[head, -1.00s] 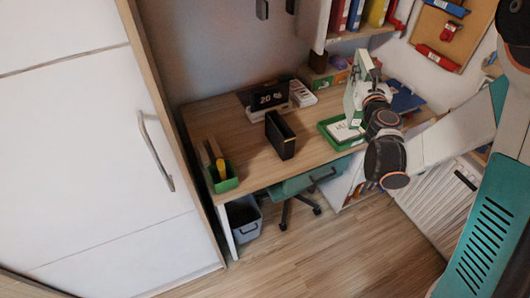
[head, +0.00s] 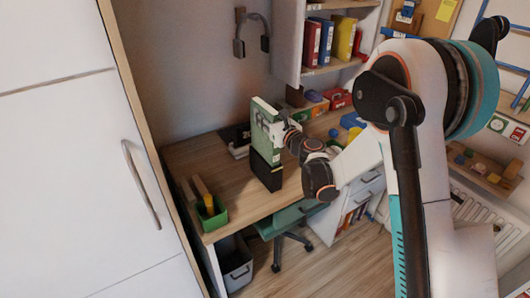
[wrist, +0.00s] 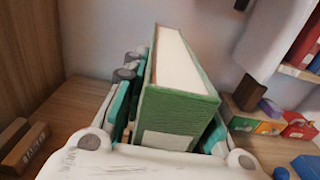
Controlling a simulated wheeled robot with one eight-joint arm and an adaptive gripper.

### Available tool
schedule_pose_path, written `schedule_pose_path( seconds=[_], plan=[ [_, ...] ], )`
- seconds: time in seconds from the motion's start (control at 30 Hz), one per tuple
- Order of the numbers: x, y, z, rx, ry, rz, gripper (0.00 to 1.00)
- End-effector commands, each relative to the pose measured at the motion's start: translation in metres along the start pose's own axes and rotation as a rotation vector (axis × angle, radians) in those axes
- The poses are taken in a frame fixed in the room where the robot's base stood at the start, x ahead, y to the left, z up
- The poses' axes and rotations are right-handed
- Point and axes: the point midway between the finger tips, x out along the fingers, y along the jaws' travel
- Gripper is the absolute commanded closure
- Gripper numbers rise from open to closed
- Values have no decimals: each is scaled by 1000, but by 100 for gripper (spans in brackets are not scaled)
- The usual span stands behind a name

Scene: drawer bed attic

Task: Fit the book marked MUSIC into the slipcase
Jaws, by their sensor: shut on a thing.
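The green book with white page edges (head: 266,132) is upright over the black slipcase (head: 266,174). No MUSIC lettering is readable on it; a pale label shows on its green end in the wrist view (wrist: 177,112). My gripper (head: 284,128) is shut on the book from the right, with fingers on both sides of it in the wrist view. The slipcase stands upright on the desk. The book's lower edge meets the slipcase's top in the head view. I cannot tell whether it is inside the opening or just above. The slipcase is hidden in the wrist view.
A green pen box (head: 214,215) stands at the desk's front left. Shelves with binders (head: 327,40) hang at the back right, with small coloured boxes below. The desk left of the slipcase (head: 215,165) is clear.

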Motion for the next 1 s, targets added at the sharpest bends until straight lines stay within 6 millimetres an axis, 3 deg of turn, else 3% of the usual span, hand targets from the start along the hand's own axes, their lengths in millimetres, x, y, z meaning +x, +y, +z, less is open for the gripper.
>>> schedule_pose_path(
  seconds=[0.1, 0.3, 0.57, 0.83, 1.0],
  plan=[
    [0, 0, -33, 1, 0, 0, 100],
    [0, 0, -67, 1, 0, -1, 100],
    [0, 0, -82, 1, 0, -1, 100],
    [0, 0, -117, 1, 0, -1, 100],
    [0, 0, -119, 1, 0, -1, 100]
  ],
)
